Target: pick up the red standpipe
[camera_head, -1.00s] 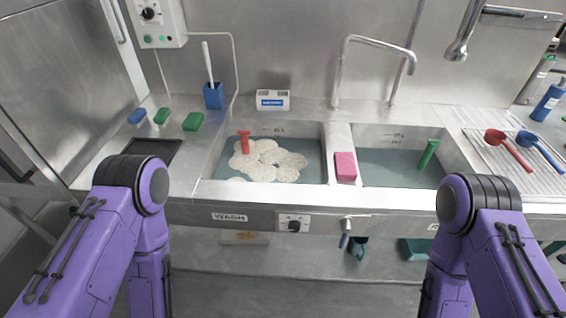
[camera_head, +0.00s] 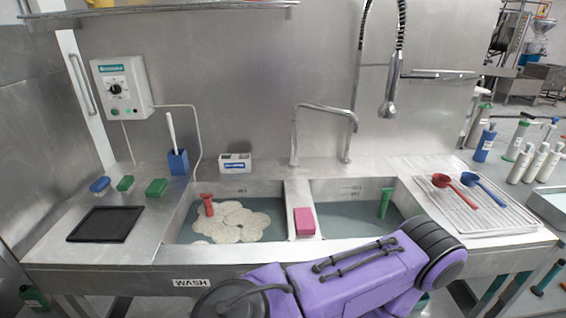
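The red standpipe (camera_head: 207,205) stands in the left basin (camera_head: 184,222), which holds water and pale foam. Its top shows above the surface, and its lower part is hidden by water and foam. A purple arm of mine crosses the front of the sink at the lower middle and right, in front of the right basin's front edge. Neither gripper shows in the head view. Nothing is seen touching the standpipe.
A green standpipe (camera_head: 385,203) stands in the right basin. A pink block (camera_head: 304,221) sits on the divider. The faucet (camera_head: 294,140) rises behind it, and a spray head (camera_head: 390,98) hangs at right. Red (camera_head: 443,182) and blue (camera_head: 470,179) scoops lie on the drainboard.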

